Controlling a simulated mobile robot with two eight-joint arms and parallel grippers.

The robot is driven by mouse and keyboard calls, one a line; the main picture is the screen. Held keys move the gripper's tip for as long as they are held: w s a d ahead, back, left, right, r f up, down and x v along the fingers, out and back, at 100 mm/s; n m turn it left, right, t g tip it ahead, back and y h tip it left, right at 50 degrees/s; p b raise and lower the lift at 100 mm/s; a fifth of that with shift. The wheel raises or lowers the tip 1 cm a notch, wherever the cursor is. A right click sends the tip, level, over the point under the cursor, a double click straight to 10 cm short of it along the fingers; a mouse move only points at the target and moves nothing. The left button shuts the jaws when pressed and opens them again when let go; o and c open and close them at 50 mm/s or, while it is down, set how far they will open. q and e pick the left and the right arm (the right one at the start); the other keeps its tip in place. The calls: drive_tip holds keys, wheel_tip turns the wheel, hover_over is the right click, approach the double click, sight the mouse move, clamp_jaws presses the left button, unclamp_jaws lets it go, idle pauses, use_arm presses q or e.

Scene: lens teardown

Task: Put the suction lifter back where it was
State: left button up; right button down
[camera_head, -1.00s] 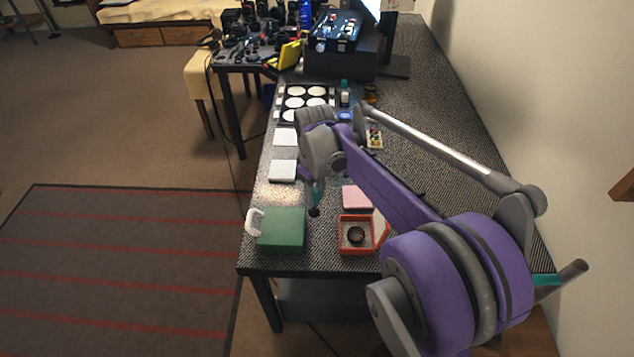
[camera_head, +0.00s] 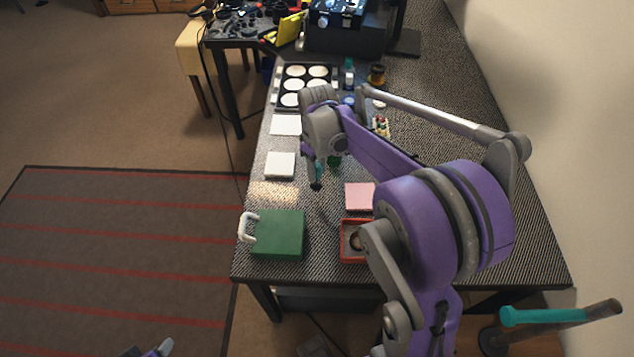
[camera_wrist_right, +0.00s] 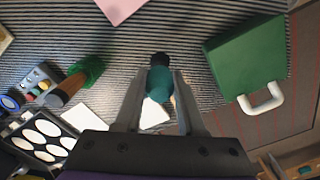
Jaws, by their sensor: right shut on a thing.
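The suction lifter, a teal body with a black tip, is held in my right gripper. In the head view the lifter (camera_head: 318,175) hangs below the wrist, between a white square and the pink pad. In the right wrist view the lifter (camera_wrist_right: 160,82) sits between the two grey fingers of my right gripper (camera_wrist_right: 160,98), black tip pointing away. The fingers are shut on it. It appears above the tabletop, though the exact gap is unclear. Only a sliver of what seems to be my left gripper (camera_head: 150,349) shows at the bottom edge; its fingers cannot be judged.
A green case (camera_head: 278,233) with a white handle lies at the near left. A red tray (camera_head: 350,255) and a pink pad (camera_head: 359,195) are to its right. White squares (camera_head: 279,165) line the left edge. A green-bristled brush (camera_wrist_right: 78,80) lies near the lens tray (camera_wrist_right: 18,148).

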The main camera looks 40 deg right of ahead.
sight(317, 185)
drive_tip(key=shift+f, duration=2.65)
drive_tip(key=shift+f+b, duration=0.2)
drive_tip(key=shift+b, duration=0.15)
drive_tip(key=c, duration=0.5)
unclamp_jaws()
drive_tip(key=shift+r, duration=0.1)
